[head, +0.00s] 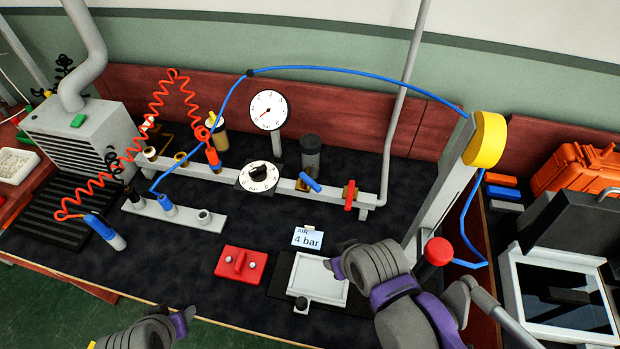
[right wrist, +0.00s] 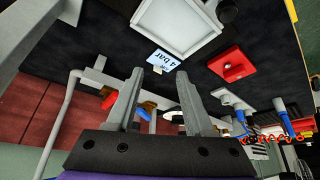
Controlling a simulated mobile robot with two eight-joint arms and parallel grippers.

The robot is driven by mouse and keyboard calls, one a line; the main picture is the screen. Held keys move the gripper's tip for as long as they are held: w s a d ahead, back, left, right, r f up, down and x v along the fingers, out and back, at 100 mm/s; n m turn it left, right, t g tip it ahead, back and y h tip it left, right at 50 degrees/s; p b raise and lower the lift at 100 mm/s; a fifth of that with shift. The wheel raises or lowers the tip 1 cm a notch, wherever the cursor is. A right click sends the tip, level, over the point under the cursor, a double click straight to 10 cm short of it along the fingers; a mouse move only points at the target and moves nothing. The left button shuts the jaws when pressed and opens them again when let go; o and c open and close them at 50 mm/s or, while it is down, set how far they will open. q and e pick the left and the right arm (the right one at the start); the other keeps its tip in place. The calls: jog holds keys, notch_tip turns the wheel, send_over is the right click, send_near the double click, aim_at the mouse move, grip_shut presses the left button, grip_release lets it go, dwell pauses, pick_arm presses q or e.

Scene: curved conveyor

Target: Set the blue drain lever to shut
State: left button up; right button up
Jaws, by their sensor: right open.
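The blue drain lever (head: 311,184) sits on the grey manifold rail (head: 222,178), slanting down to the right, between the dial knob and the red lever. It also shows in the right wrist view (right wrist: 144,114), seen between my gripper's fingers. My right gripper (head: 334,266) is in front of the rail, near the white-topped plate and apart from the lever. Its fingers stand apart and empty in the right wrist view (right wrist: 160,74). My left gripper (head: 190,314) is at the front edge of the bench, far from the lever. Its jaw opening is hidden.
The red lever (head: 350,195) is close to the right of the blue one. A round dial (head: 259,177) and gauge (head: 268,110) stand left. A "4 bar" card (head: 307,238), red block (head: 240,264) and white-topped plate (head: 318,278) lie in front. A post (head: 440,190) rises right.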

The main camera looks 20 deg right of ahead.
jog(key=w+r+n+g+b, duration=0.1)
jog(key=w+r, duration=0.3)
jog(key=w, duration=0.2)
jog(key=w+r+n+g, duration=0.1)
jog(key=w+r, duration=0.2)
jog(key=w, duration=0.3)
jog(key=n+g+b, duration=0.1)
jog(key=n+g, duration=0.1)
jog(key=g, duration=0.1)
send_over(310, 180)
notch_tip(310, 180, down, 10)
jog(key=shift+b, duration=0.5)
grip_shut()
dwell(0.4)
